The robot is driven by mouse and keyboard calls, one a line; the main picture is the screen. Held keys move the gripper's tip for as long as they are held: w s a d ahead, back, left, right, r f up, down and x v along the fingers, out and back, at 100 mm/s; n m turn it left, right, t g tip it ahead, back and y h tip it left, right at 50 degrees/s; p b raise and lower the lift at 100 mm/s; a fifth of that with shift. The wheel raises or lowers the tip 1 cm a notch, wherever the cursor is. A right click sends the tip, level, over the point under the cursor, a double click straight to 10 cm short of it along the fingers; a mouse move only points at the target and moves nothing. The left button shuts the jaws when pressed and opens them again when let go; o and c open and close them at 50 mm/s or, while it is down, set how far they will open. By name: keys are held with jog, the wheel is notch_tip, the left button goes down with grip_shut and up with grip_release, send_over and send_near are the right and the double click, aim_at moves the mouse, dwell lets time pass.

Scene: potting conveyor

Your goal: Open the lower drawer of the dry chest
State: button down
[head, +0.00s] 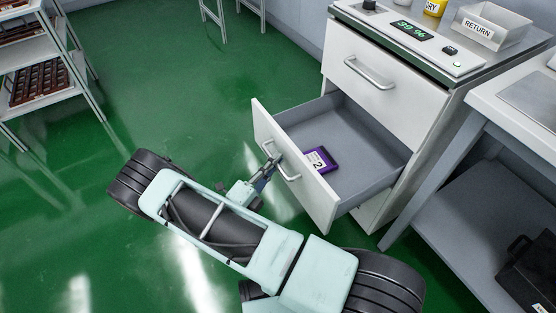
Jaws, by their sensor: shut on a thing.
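The dry chest (420,150) is a white cabinet with two drawers at the right in the head view. Its upper drawer (370,97) is closed. Its lower drawer (291,172) is pulled well out and shows its grey inside. A purple item (325,163) with a white label marked 2 lies in it. My gripper (272,164) is shut on the lower drawer's handle (289,170), at the handle's upper left end. The arm partly hides the fingertips.
A display (410,29) and a tray labelled RETURN (490,27) are on the chest top. A bench (515,95) stands close at the right, with a black case (535,270) on its lower shelf. A rack (40,95) is at the left. Green floor is clear between.

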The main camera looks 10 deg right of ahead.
jog(key=c, duration=2)
grip_release()
jog(key=v, duration=1.2)
jog(key=shift+f, duration=0.1)
